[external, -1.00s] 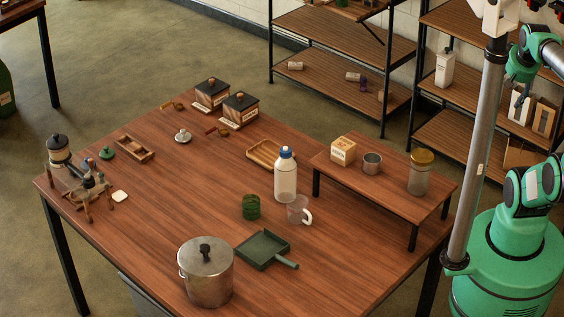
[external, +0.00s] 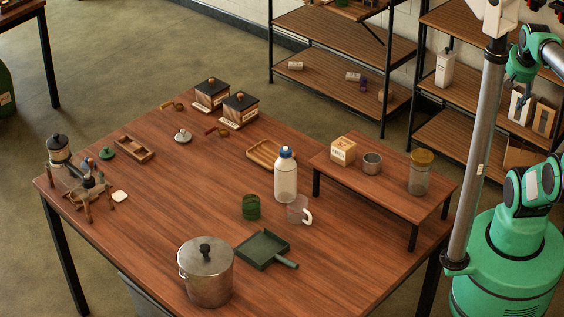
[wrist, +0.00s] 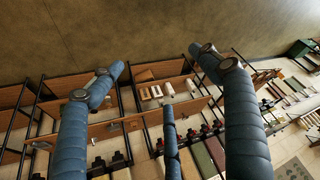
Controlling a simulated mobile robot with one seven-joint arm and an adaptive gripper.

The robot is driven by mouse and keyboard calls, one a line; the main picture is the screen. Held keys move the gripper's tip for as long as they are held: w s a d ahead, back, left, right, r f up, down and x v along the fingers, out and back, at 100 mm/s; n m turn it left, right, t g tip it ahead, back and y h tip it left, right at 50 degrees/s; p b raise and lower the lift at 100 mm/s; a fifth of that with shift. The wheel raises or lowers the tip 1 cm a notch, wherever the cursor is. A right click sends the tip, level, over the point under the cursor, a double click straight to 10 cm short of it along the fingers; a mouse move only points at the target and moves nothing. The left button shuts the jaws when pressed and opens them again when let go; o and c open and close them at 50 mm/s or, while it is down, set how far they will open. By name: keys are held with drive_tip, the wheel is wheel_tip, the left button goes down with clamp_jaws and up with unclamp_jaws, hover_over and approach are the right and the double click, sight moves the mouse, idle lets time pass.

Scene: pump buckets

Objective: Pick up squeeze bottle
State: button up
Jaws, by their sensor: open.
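A white bottle with a blue cap (external: 286,178) stands upright on the large wooden table, left of the small raised stand. A second white bottle (external: 445,68) with a dark top stands on the right shelf unit; I cannot tell which one is the squeeze bottle. My gripper (external: 521,84) is at the upper right in the external view, in front of the shelf and away from the table. In the wrist view, its blue fingers (wrist: 157,62) are spread apart with nothing held between them. White items on a shelf (wrist: 155,92) show beyond them, too small to identify.
The raised stand (external: 318,167) carries a box, a metal cup and a gold-lidded jar. A clear mug (external: 299,210), green stack (external: 251,207), green pan (external: 264,250) and steel pot (external: 206,273) stand nearby. The table's left middle is mostly clear.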

drive_tip(key=shift+w+r, duration=0.1)
drive_tip(key=w+a+r+g+y+p, duration=0.1)
drive_tip(key=w+a+r+g, duration=0.1)
drive_tip(key=w+a, duration=1.15)
drive_tip(key=w+a+f+g+p, duration=0.1)
drive_tip(key=w+a+f, duration=0.25)
drive_tip(key=a, duration=0.45)
drive_tip(key=w+a+f+g, duration=0.1)
drive_tip(key=w+a+f, duration=0.1)
drive_tip(key=w+a, duration=0.5)
drive_tip(key=a+f+n, duration=0.1)
drive_tip(key=a+f, duration=0.4)
drive_tip(key=a, duration=0.5)
drive_tip(key=a+f, duration=0.4)
drive_tip(key=a, duration=0.5)
drive_tip(key=shift+g+h, duration=0.5)
drive_tip(key=shift+g, duration=0.3)
drive_tip(key=s+a+f, duration=0.2)
drive_tip(key=a+f, duration=0.2)
drive_tip(key=a, duration=0.1)
drive_tip(key=s+a+f+p, duration=0.1)
drive_tip(key=s+a+f, duration=0.2)
drive_tip(key=a+f, duration=0.2)
drive_tip(key=s+a+f, duration=0.2)
drive_tip(key=a+f, duration=0.3)
drive_tip(key=a, duration=0.2)
drive_tip(key=shift+s+a, duration=0.15)
drive_tip(key=shift+s+a+f, duration=0.15)
drive_tip(key=shift+a+f, duration=0.05)
drive_tip(key=shift+f, duration=0.05)
